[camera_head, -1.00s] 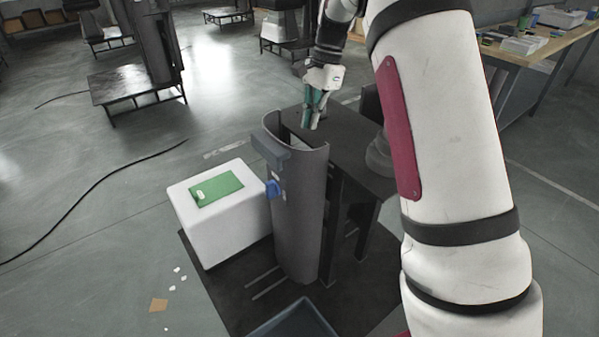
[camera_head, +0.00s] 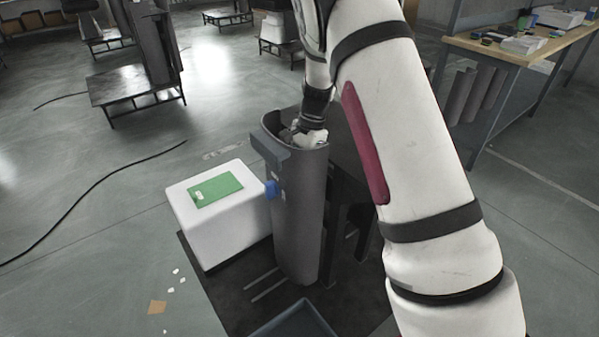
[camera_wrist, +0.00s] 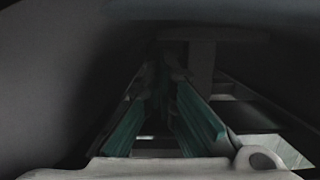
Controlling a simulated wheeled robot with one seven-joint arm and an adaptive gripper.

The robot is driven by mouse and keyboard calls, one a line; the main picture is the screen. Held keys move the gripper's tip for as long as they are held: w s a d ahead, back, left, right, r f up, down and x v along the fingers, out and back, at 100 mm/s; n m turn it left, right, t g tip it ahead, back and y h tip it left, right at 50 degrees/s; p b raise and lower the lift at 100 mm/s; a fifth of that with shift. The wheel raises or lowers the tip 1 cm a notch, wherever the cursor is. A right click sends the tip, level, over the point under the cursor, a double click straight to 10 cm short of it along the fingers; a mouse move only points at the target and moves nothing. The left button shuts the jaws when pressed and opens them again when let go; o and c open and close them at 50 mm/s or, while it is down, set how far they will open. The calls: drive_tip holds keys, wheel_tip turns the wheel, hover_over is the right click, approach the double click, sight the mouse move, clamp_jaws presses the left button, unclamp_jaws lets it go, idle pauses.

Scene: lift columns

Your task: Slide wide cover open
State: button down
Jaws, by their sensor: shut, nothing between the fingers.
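The wide cover (camera_head: 300,215) is a tall, grey, curved shell standing upright on a dark base plate, with a grey block and a blue knob (camera_head: 271,189) on its left edge. My gripper has gone down behind the cover's top rim, and its fingers are hidden there in the head view. In the wrist view my gripper (camera_wrist: 165,95) shows its green-sided fingers pointing into the dark space inside the cover, with nothing held. The cover's dark inner wall (camera_wrist: 40,75) lies to the left. Whether the fingers touch the cover cannot be seen.
A white box (camera_head: 225,225) with a green top panel (camera_head: 215,190) stands just left of the cover. A blue-grey tray (camera_head: 293,322) lies in front. A workbench (camera_head: 520,50) stands at the back right. A black cable (camera_head: 85,195) lies on the open floor at left.

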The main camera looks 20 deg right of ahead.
drive_tip(key=shift+a, duration=0.1)
drive_tip(key=s+a+p, duration=0.3)
drive_tip(key=s+a, duration=0.1)
drive_tip(key=a, duration=0.7)
drive_tip(key=shift+a, duration=0.35)
drive_tip(key=shift+r, duration=0.1)
